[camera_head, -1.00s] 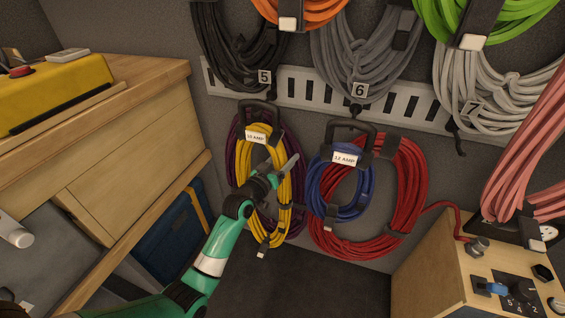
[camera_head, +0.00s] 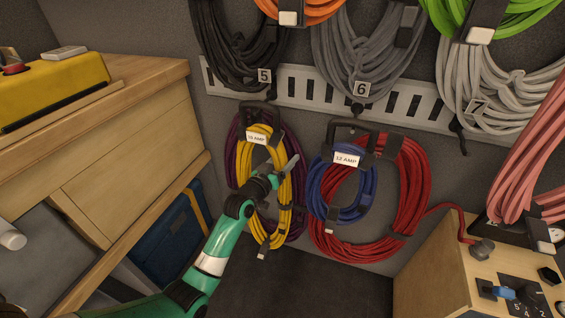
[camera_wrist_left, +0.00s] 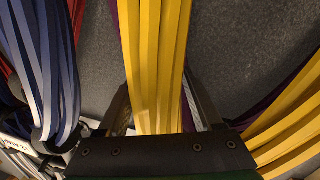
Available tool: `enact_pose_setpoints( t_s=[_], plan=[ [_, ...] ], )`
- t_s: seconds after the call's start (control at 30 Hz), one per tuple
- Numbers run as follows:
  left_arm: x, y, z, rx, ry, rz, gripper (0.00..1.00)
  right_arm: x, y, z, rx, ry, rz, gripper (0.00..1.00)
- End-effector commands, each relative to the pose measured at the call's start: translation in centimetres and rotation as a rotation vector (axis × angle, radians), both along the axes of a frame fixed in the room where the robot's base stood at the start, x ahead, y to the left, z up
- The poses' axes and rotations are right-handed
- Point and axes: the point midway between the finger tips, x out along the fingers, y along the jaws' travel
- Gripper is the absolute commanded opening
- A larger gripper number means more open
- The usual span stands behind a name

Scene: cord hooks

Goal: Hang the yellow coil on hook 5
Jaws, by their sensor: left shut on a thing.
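The yellow coil (camera_head: 270,215) hangs against the wall below the number 5 plate (camera_head: 264,76), its label and black strap at the top. A black loop (camera_head: 258,110) shows above it, just under the rail; I cannot tell whether this loop is the yellow coil's or sits on hook 5. A purple coil (camera_head: 233,160) hangs behind the yellow one. My left gripper (camera_head: 281,172) is at the yellow coil's upper middle, shut on its strands. In the left wrist view the yellow strands (camera_wrist_left: 157,60) run between the two fingers (camera_wrist_left: 160,112). My right gripper is not in view.
A blue coil (camera_head: 318,190) and a red coil (camera_head: 415,190) hang close on the right under the number 6 plate (camera_head: 361,90). Black cable (camera_head: 225,50) hangs above the rail (camera_head: 300,88). A wooden cabinet (camera_head: 130,150) stands at left, a wooden box (camera_head: 430,275) at lower right.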

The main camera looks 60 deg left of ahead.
Motion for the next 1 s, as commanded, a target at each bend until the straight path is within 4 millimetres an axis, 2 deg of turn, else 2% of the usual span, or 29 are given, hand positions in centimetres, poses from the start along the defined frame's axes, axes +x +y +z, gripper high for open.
enact_pose_setpoints(
  t_s=[0.03, 0.43, 0.47, 0.6, 0.83, 1.0],
  plan=[
    [0.4, -0.3, 0.7, 0.007, -0.014, -0.008, 0.00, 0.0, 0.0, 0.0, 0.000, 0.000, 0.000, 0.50],
    [0.4, -0.4, 1.2, 0.013, -0.023, -0.010, 0.00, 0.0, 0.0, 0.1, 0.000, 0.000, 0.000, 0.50],
    [0.5, -0.4, 1.3, 0.014, -0.024, -0.010, 0.73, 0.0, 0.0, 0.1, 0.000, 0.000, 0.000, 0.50],
    [0.4, -0.4, 1.2, 0.013, -0.022, -0.009, 0.98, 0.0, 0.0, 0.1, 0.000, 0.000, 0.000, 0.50],
    [0.1, -0.4, 0.6, 0.003, -0.012, -0.008, 1.00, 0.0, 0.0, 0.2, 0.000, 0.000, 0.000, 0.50],
    [-1.9, -1.5, 0.8, 0.003, -0.010, -0.006, 1.00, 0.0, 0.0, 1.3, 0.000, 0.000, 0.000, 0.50]
  ],
)
